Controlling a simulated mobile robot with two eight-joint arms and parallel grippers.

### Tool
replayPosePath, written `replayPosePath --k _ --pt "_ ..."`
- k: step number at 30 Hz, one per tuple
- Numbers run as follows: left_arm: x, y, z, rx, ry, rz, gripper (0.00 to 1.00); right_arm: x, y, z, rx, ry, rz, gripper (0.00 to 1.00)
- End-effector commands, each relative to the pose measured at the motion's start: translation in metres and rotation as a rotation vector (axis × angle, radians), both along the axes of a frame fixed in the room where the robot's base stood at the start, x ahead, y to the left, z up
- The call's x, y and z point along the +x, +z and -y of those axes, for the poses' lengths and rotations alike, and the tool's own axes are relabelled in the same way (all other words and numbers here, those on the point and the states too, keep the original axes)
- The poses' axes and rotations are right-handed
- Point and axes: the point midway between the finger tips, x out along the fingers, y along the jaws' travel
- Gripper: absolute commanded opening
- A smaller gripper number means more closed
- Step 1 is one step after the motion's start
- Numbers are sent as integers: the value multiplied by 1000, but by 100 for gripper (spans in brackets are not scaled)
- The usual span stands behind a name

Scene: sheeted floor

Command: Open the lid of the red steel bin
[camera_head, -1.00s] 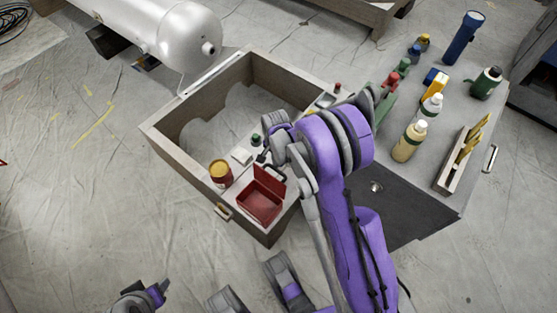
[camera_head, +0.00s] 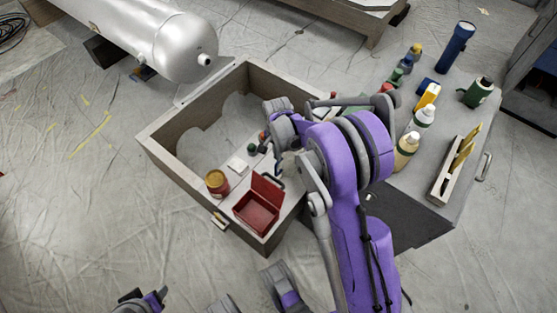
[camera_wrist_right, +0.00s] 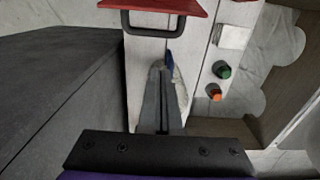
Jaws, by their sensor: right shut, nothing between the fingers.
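The red steel bin (camera_head: 257,214) sits on the near ledge of the large box. Its lid (camera_head: 268,188) stands raised at the bin's back edge, and the inside shows. In the right wrist view, the red lid (camera_wrist_right: 160,5) and its dark handle (camera_wrist_right: 152,32) are at the top. My right gripper (camera_head: 277,163) is just behind the raised lid, partly hidden by its own wrist. Its fingers (camera_wrist_right: 166,88) are closed together and empty, apart from the handle. Part of my left arm's end (camera_head: 142,300) shows at the bottom left; its finger state is unclear.
A red can with a yellow top (camera_head: 216,183) stands left of the bin. A white block (camera_head: 237,166) and a small green-capped item (camera_head: 252,148) are close behind. A grey cabinet (camera_head: 420,215) with bottles (camera_head: 406,150) stands to the right. Open floor lies left.

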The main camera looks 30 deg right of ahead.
Motion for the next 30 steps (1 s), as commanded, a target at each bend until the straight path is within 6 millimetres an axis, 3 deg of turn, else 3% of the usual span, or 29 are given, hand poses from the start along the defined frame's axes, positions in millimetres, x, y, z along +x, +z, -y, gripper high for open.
replayPosePath --k 3,13,17,23,30 --pt "0 4 0 0 0 1 50 0 12 -1 0 0 0 0" --pt "0 4 0 0 0 1 50 -1 16 -2 0 5 1 0" --pt "0 4 0 0 0 1 50 -9 33 -12 -5 65 18 0" --pt "0 4 0 0 0 1 50 -47 87 -48 -31 316 90 0" --pt "0 4 0 0 0 1 50 -115 135 -88 -89 668 186 0"
